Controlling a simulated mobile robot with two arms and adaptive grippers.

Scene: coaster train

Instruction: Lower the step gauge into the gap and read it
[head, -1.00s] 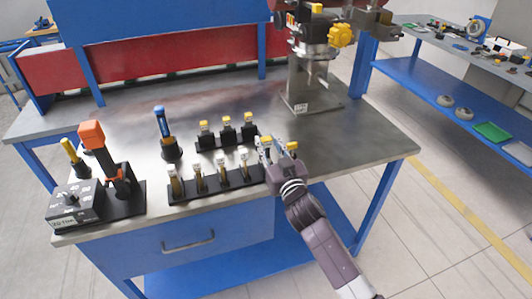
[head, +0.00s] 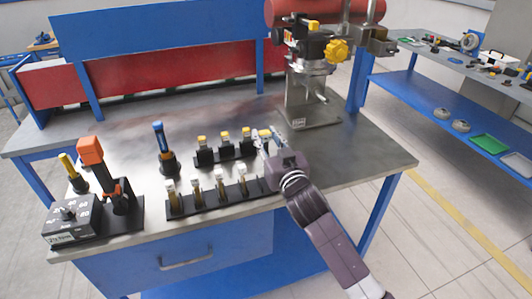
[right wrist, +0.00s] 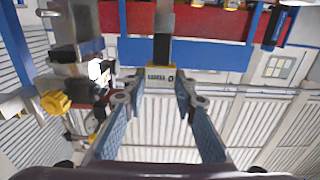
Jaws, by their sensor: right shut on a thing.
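My right gripper (head: 268,138) is at the right end of the racks on the steel bench. It is shut on a yellow-ended piece (right wrist: 160,74), which looks like the step gauge. In the right wrist view the fingers (right wrist: 158,92) flank the yellow end, and a dark and grey bar (right wrist: 163,40) shows beyond it. Whether that bar belongs to the piece is unclear. A grey machine stand (head: 308,95) with a yellow knob (head: 336,50) and a red cylinder (head: 310,10) above stands at the back right. I cannot make out the gap. My left gripper is not in view.
A rear rack holds yellow-topped pieces (head: 225,137); a front rack (head: 225,205) holds several pale-topped ones. At left stand a blue-handled tool (head: 160,137), an orange-topped tool (head: 90,151) and a dial box (head: 72,222). The bench right of my gripper is clear (head: 360,150).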

